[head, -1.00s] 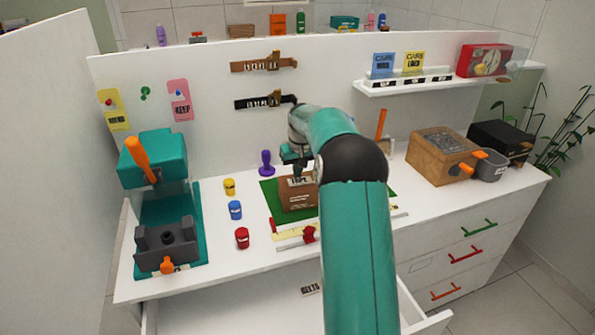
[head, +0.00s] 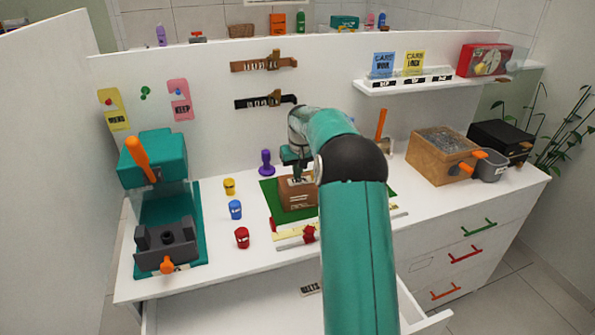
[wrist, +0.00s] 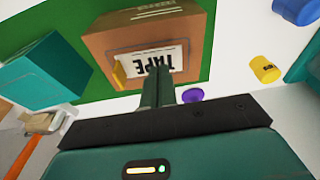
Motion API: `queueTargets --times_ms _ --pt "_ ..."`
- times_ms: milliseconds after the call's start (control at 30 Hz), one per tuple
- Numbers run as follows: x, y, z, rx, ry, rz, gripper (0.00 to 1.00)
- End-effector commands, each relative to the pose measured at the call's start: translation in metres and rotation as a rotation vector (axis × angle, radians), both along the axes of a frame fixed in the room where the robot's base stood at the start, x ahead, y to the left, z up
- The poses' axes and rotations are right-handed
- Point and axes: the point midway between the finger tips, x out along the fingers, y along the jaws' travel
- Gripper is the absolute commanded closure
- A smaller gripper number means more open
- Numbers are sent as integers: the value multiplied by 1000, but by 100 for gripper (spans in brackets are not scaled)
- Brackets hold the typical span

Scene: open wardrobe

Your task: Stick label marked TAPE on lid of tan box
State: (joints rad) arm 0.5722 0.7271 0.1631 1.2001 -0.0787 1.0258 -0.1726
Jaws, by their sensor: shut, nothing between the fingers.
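The tan box (head: 298,200) stands on the green mat (head: 267,188) in the middle of the counter. In the wrist view its lid (wrist: 97,45) carries the white label marked TAPE (wrist: 143,63), which lies inside an outlined rectangle and has a yellow strip at one end. My gripper (wrist: 158,72) is shut and empty. Its fingertips are over the label and look to be at its surface; whether they touch is unclear. In the head view my gripper (head: 297,178) is above the lid, and my arm hides the box's right side.
A teal press (head: 155,165) stands at left. Yellow (head: 229,187), blue (head: 235,210) and red (head: 242,238) pots and a purple stamp (head: 265,163) stand near the mat. A teal block (wrist: 45,72) is close beside the box. A drawer below is open.

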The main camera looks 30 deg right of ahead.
Motion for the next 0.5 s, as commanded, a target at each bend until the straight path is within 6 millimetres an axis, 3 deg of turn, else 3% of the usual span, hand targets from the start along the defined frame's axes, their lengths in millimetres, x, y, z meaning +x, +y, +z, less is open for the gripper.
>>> queueTargets --times_ms 500 --pt "0 0 -10 0 0 0 100"
